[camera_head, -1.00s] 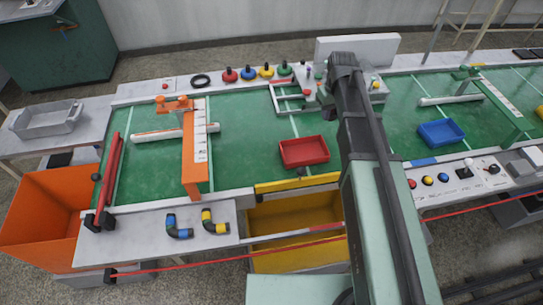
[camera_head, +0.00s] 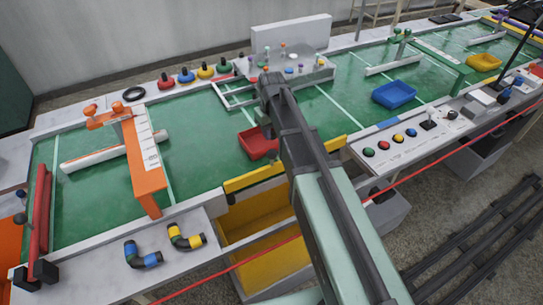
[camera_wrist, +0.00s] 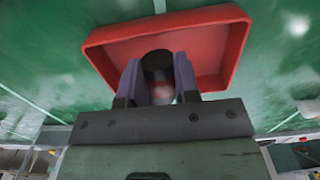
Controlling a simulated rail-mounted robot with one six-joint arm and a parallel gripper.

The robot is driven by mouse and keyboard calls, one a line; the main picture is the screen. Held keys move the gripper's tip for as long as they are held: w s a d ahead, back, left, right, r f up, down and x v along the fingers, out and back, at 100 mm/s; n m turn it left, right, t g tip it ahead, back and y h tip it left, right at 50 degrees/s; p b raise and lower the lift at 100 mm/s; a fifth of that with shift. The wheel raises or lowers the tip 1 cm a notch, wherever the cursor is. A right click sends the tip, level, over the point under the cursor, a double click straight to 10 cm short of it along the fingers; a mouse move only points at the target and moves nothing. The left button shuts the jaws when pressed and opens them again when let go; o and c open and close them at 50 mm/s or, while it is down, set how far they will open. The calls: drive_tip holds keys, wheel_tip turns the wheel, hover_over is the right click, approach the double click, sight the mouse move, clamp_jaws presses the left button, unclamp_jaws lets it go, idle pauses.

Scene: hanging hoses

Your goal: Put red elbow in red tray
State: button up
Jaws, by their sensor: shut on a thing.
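The red tray (camera_head: 250,144) lies on the green table in the head view, its right part hidden behind my arm. It fills the upper middle of the wrist view (camera_wrist: 215,35). My gripper (camera_wrist: 158,75) is shut on the red elbow (camera_wrist: 157,66), a dark curved piece with a blurred reddish end between the fingers. In the wrist view the elbow overlaps the tray's inside. I cannot tell whether it touches the tray floor.
A blue-ended elbow (camera_head: 142,257) and a yellow-ended elbow (camera_head: 186,237) lie on the front ledge. An orange gate (camera_head: 142,160) stands left of the tray. A clear-looking case with small items (camera_head: 290,66) is behind it. A blue tray (camera_head: 394,94) lies to the right.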

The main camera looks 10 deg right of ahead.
sight(272, 142)
drive_tip(key=shift+f, duration=0.15)
wheel_tip(272, 142, down, 4)
drive_tip(key=b, duration=0.4)
drive_tip(key=shift+f, duration=0.25)
drive_tip(key=shift+r, duration=0.25)
drive_tip(key=shift+f, duration=0.1)
drive_tip(key=o, duration=1)
